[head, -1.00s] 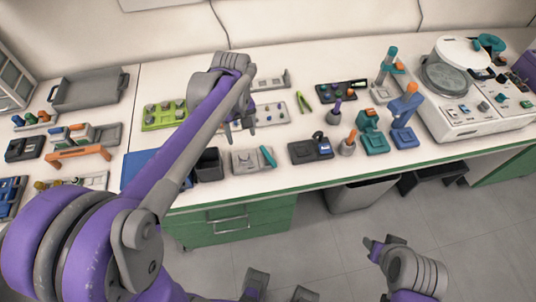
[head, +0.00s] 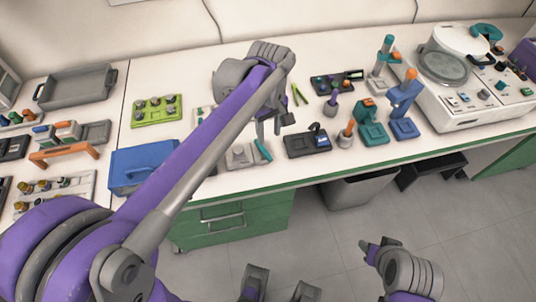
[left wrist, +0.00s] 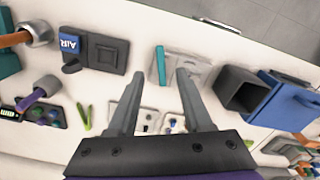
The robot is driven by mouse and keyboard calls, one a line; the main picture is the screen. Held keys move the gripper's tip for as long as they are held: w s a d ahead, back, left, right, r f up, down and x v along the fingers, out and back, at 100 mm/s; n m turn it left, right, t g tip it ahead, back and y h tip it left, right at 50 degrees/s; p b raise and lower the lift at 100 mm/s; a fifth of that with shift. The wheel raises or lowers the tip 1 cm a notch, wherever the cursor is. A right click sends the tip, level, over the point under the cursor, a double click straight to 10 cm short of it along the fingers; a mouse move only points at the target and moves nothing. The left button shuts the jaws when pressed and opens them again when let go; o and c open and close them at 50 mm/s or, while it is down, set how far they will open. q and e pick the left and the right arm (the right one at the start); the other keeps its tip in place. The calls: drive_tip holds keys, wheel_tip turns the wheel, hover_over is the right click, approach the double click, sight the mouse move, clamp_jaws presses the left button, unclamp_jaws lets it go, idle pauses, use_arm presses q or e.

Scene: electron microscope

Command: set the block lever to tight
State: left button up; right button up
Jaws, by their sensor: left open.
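The teal block lever (head: 263,150) stands slanted at the right end of a light grey block (head: 240,158) near the front edge of the bench. In the left wrist view the lever (left wrist: 161,65) appears between the two fingertips, with the grey block (left wrist: 185,66) partly behind one finger. My left gripper (head: 268,129) is open and empty, pointing down above and just behind the lever. It shows no contact with the lever. My right gripper (head: 375,249) is low in front of the bench, far from the block; its opening is unclear.
A black box with a blue label (head: 308,144) stands close right of the block. A blue box (head: 140,166) is to the left. Pliers (head: 297,94) lie behind. Orange- and purple-handled tools (head: 347,131) stand further right.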

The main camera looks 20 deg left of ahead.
sight(268, 155)
use_arm(q)
wheel_tip(268, 155, down, 10)
drive_tip(key=shift+a+f+b, duration=0.1)
drive_tip(key=shift+a+b, duration=0.05)
drive_tip(key=shift+b, duration=0.5)
clamp_jaws()
drive_tip(key=shift+w, duration=0.1)
idle(1.0)
